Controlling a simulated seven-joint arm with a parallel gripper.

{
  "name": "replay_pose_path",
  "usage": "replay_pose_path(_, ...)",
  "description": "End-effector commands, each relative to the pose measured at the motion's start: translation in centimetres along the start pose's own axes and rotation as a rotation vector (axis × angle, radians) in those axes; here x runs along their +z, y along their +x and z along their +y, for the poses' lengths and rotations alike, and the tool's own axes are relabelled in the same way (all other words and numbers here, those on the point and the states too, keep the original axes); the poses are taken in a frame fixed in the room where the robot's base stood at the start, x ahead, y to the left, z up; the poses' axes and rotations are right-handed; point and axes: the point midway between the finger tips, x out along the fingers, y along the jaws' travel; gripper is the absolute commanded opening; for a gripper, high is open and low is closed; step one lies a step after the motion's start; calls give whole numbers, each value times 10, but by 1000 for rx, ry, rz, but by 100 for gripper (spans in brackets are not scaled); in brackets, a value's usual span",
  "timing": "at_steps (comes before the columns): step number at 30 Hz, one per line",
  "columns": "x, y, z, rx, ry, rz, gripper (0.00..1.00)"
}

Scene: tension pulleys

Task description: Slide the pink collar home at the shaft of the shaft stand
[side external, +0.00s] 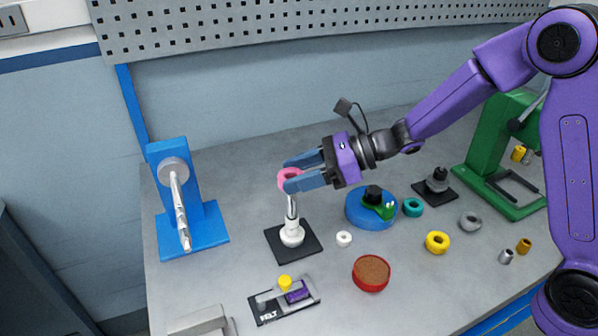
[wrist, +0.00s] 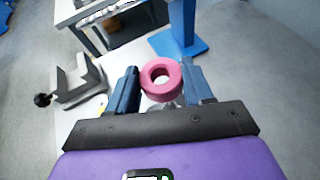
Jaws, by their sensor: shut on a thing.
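The pink collar (side external: 283,179) is a thick ring between the blue fingertips of my gripper (side external: 287,176), which is shut on it. In the wrist view the collar (wrist: 153,92) shows its open hole between the fingers (wrist: 160,72). A slim upright shaft (side external: 291,208) with a white lower collar stands on a black square base (side external: 307,248), directly below the pink collar. I cannot tell whether the pink collar is around the shaft tip or just above it. A blue stand (side external: 167,205) at left carries a stepped silver shaft (side external: 179,205) pointing toward the camera, bare of any pink ring.
A blue round block (side external: 356,214) with a green piece stands right of the black base. A white ring (side external: 344,239), red cup (side external: 371,271), yellow ring (side external: 437,242) and felt tray (side external: 268,311) lie in front. A green press (side external: 490,160) stands far right. Bench between the two stands is clear.

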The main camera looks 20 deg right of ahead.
Motion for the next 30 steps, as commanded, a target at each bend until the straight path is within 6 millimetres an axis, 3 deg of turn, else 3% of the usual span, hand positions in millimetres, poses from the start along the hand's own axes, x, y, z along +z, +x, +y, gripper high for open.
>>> replay_pose_path(30, -22, 9, 0, 0, 2, 0, 21)
